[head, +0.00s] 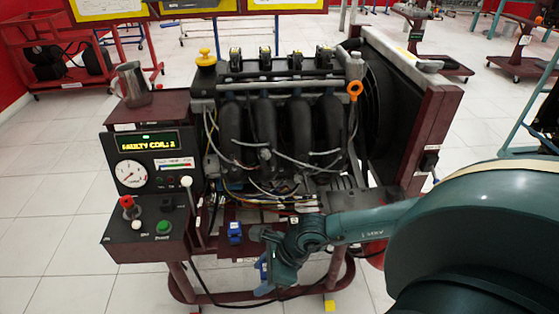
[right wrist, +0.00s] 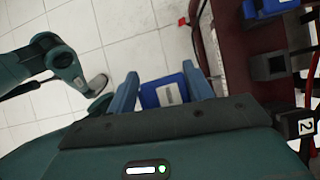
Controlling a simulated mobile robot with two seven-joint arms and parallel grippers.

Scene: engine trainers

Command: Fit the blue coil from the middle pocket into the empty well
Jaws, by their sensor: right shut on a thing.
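My right gripper (right wrist: 167,84) is shut on a blue coil (right wrist: 165,92) with a white label, its fingers at either side. In the head view the right gripper (head: 266,262) is low in front of the engine stand, with the blue coil (head: 264,270) held clear of the tray (head: 246,246). Another blue coil (head: 235,232) sits in the tray's left pocket. The pocket beside it (right wrist: 270,66) is empty. A black part with a white 2 label (right wrist: 300,125) is at the tray's other side. My left gripper is not in view.
The control panel (head: 150,170) at left reads "FAULTY COIL: 2". A metal jug (head: 133,85) stands on it. An orange dipstick ring (head: 354,90) and yellow cap (head: 205,57) rise near the coil row. The radiator frame (head: 428,130) bounds the right. Floor in front is open.

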